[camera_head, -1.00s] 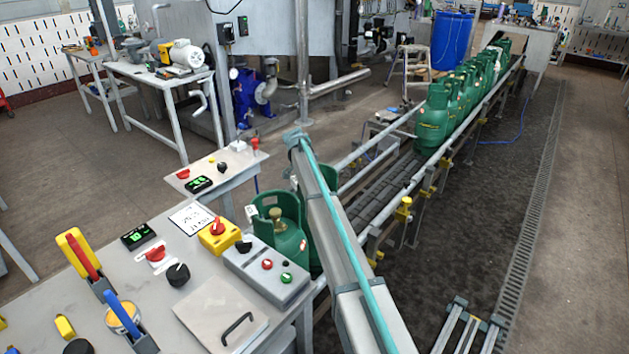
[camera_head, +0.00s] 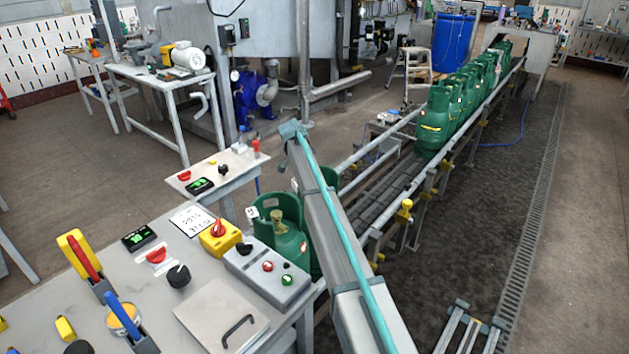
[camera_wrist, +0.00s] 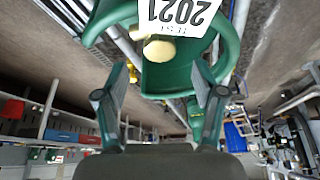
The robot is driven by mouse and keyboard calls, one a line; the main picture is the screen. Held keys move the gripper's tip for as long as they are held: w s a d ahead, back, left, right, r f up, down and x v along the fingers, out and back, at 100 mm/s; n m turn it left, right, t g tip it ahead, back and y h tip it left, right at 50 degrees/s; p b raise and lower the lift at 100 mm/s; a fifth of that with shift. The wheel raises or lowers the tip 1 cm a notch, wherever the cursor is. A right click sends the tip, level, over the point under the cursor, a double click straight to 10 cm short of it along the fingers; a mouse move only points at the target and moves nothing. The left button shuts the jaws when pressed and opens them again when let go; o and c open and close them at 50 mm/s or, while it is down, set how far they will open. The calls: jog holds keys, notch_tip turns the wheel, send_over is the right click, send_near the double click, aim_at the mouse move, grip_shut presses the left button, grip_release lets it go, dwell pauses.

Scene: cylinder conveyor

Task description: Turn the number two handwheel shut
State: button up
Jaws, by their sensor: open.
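In the wrist view a green gas cylinder (camera_wrist: 172,78) stands just beyond my gripper (camera_wrist: 160,97). The fingers are apart with nothing held between them. The cylinder's round brass-coloured handwheel (camera_wrist: 158,49) sits inside its collar, beyond the fingertips. An upside-down white tag (camera_wrist: 178,14) reading 2021 partly covers the area above it. In the head view a green cylinder (camera_head: 288,243) with a brass-coloured handwheel (camera_head: 279,215) stands beside the control desk, left of my arm. My gripper is hidden there. I see no number on a handwheel.
A control desk (camera_head: 85,285) with switches and levers fills the lower left. A yellow box with a red knob (camera_head: 220,236) stands near the cylinder. A row of green cylinders (camera_head: 438,118) stands farther along the conveyor (camera_head: 380,195). The right floor is mostly clear.

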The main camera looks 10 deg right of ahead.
jog(key=v, duration=0.7)
jog(key=shift+r, duration=0.1)
